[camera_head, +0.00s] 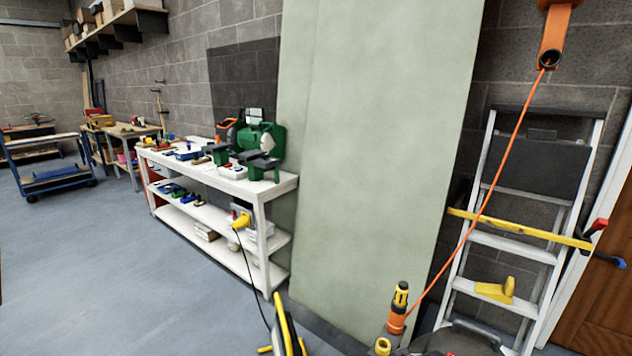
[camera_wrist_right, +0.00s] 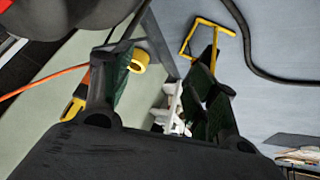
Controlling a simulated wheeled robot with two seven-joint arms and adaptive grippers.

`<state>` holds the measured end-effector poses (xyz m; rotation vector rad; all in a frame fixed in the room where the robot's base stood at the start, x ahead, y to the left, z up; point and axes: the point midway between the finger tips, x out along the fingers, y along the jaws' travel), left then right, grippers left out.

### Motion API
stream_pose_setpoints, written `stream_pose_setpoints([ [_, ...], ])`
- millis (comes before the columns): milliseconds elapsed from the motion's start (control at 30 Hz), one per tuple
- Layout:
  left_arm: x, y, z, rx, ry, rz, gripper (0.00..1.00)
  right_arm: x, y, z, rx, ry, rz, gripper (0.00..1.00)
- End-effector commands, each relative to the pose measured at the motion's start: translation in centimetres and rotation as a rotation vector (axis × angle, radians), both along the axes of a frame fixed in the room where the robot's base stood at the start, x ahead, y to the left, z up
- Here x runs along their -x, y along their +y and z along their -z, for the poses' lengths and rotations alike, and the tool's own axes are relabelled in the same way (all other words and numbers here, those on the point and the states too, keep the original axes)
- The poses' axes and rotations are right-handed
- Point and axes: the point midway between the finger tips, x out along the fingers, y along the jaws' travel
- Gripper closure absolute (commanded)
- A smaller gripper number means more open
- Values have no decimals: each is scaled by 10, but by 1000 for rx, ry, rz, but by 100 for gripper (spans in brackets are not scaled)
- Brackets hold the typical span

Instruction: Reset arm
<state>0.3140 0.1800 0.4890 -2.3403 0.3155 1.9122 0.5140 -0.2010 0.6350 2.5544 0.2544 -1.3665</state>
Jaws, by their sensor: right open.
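My right gripper (camera_wrist_right: 165,62) shows in the right wrist view. Its two dark fingers with green inner faces stand apart, and I see nothing held between them. Past the fingers are a grey floor, a pale green panel, a yellow frame and a black cable. I cannot make out my right gripper in the head view. My left gripper is in neither view.
A white shelf table (camera_head: 278,186) with tools stands along the wall. A tall pale green panel (camera_head: 375,130) stands beside it. A stepladder (camera_head: 515,243) is at right, and an orange cord (camera_head: 487,200) hangs across. The floor (camera_head: 100,270) at left is clear.

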Motion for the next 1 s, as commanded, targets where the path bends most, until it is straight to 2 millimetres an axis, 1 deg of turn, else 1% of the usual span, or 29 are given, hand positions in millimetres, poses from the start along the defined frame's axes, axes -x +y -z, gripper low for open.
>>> stream_pose_setpoints([
  [33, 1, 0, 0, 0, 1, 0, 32, 13, 1, 14, -10, 31, 7, 41],
  [200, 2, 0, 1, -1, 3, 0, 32, 53, 5, 52, -37, 120, 27, 41],
  [267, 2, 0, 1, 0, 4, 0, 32, 69, 7, 64, -46, 152, 33, 41],
  [400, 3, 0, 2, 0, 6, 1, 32, 106, 14, 92, -64, 226, 40, 41],
  [500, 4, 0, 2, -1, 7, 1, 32, 130, 17, 108, -73, 273, 44, 41],
  [700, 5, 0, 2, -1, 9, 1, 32, 166, 20, 128, -79, 338, 49, 41],
  [1000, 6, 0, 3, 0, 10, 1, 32, 206, 20, 148, -77, 407, 52, 41],
])
